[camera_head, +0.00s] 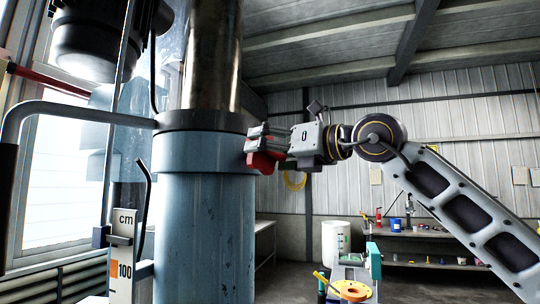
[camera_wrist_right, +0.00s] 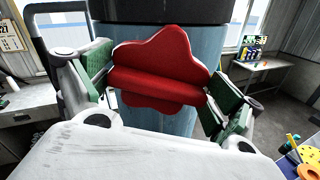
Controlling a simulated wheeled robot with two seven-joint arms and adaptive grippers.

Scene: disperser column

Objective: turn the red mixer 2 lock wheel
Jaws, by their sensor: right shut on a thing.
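In the head view the wheel (camera_head: 264,163) shows only in part, at the column's right edge. My right gripper (camera_head: 272,150) reaches it from the right and is shut on it. In the right wrist view the green-padded fingers of the right gripper (camera_wrist_right: 158,88) press on the wheel from both sides. My left gripper is not in view.
A bent grey handle pipe (camera_head: 80,110) and a cm scale (camera_head: 122,255) stand left of the column. A white drum (camera_head: 335,242) and a workbench (camera_head: 420,233) are at the back right. In the right wrist view a side table (camera_wrist_right: 262,64) stands behind at right.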

